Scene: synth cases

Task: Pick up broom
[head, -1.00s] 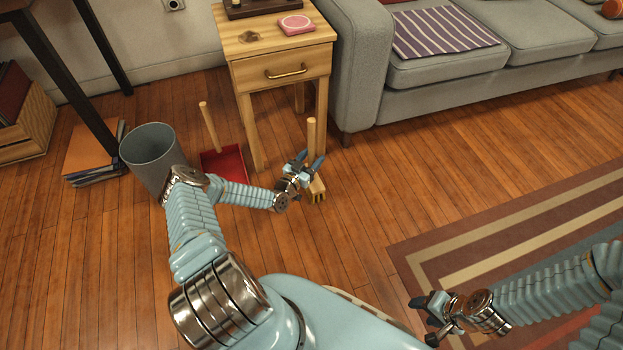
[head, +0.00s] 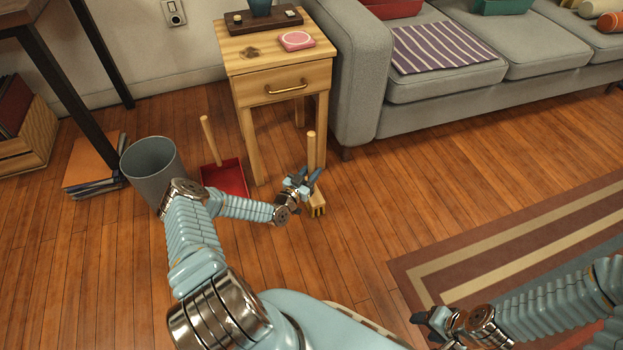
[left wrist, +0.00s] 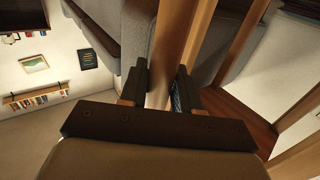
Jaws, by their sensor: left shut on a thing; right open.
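The broom (head: 311,151) stands upright on the wood floor, with a light wooden handle and a yellowish brush head (head: 318,207) at its foot. My left gripper (head: 311,180) is shut on the lower part of the broom handle, just above the head. In the left wrist view the handle (left wrist: 168,60) passes between the two dark fingers. My right gripper (head: 428,318) is open and empty at the lower right, far from the broom.
A wooden side table (head: 279,90) stands just behind the broom. A red dustpan (head: 226,178) with an upright handle and a grey bin (head: 152,170) are to the left. A grey sofa (head: 440,80) is at the back right. A striped rug (head: 520,237) lies on the right.

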